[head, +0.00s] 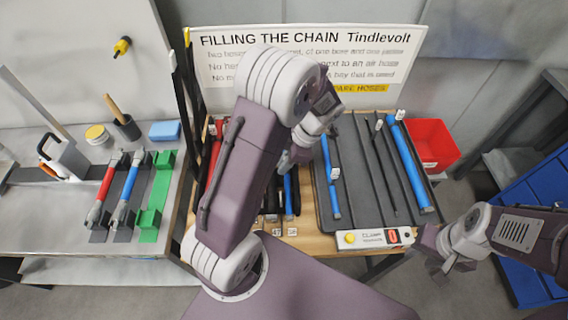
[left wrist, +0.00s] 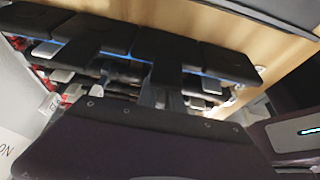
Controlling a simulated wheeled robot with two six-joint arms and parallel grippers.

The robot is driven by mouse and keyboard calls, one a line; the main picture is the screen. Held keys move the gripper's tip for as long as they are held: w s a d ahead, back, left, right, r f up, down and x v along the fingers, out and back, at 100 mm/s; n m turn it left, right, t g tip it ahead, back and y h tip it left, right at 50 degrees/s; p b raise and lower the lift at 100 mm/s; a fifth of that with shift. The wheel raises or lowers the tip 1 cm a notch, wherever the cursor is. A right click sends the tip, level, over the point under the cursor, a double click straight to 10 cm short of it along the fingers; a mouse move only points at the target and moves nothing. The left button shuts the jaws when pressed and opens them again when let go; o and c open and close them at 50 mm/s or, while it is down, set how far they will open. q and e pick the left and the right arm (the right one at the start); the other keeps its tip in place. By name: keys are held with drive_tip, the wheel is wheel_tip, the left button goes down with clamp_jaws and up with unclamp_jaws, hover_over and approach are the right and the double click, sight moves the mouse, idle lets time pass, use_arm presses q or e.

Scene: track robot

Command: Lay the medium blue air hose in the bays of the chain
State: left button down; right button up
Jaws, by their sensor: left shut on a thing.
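The chain (head: 271,203) lies on the wooden table, mostly hidden behind my left arm. A red hose (head: 214,160) lies along its left side. A blue hose (head: 288,190), seemingly the medium one, shows in the chain just below my left gripper (head: 292,160). In the left wrist view blue lengths (left wrist: 205,72) show beneath the chain's dark crossbars (left wrist: 165,45). My left gripper (left wrist: 172,98) is shut on this hose at the chain; the grip itself is hard to see. My right gripper (head: 438,252) is apart at the right; its jaws are unclear.
A dark tray (head: 350,205) right of the chain holds a thin blue hose (head: 329,160), a thick blue hose (head: 409,165) and several black ones. A clamp box (head: 374,238) sits at its front. A red bin (head: 432,143) stands right. Tools lie on the left bench (head: 60,235).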

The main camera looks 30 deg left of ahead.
use_arm(q)
drive_tip(key=c, duration=1.4)
unclamp_jaws()
drive_tip(key=p+v, duration=0.1)
drive_tip(key=v, duration=0.8)
